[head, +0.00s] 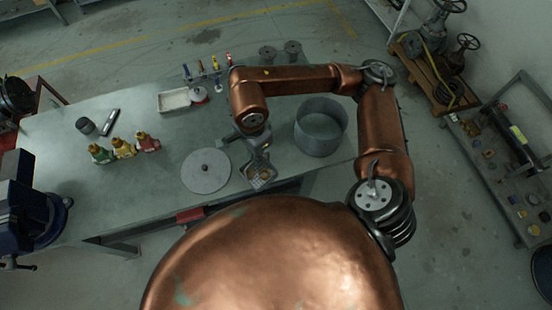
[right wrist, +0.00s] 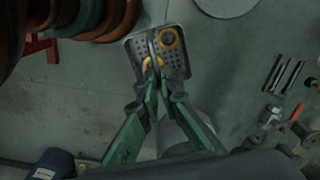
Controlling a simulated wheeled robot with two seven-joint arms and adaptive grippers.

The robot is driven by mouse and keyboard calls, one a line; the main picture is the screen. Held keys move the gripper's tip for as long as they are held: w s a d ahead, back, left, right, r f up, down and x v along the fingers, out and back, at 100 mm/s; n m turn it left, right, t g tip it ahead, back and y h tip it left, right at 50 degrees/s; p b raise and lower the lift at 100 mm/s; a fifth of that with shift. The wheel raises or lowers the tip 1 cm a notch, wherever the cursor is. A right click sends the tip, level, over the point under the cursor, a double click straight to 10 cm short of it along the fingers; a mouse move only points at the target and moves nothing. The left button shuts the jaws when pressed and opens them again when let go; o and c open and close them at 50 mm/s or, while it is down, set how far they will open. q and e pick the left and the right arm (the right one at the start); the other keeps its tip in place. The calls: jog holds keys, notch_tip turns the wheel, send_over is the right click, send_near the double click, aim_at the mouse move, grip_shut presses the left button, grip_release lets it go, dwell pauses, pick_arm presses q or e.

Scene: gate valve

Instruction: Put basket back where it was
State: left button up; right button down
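The basket (head: 262,174) is a small dark metal tray with a perforated floor, close to the table's front edge in the head view. In the right wrist view the basket (right wrist: 137,50) has a bar-like handle across its middle and yellow ring-shaped parts inside. My right gripper (head: 257,150) is above it. In the right wrist view the green fingers of the right gripper (right wrist: 158,75) come together at the handle and appear shut on it. Whether the basket touches the table is hard to tell. My left gripper is not in view.
An open round grey tub (head: 321,128) stands right of the basket, and a flat round lid (head: 206,172) lies left of it. The table's middle (head: 180,135) has free room.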

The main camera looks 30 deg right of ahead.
jog(key=shift+w+d+f+m, duration=0.15)
jog(key=shift+w+d+m, duration=0.05)
jog(key=shift+d+m, duration=0.15)
jog(key=w+d+f+p, duration=0.3)
jog(key=w+d+f, duration=0.4)
jog(key=d+f, duration=0.4)
jog(key=shift+f+p, duration=0.3)
jog(key=shift+f, duration=0.55)
jog(key=shift+f, duration=0.15)
jog(key=c, duration=2.2)
grip_release()
jog(key=shift+o, duration=0.2)
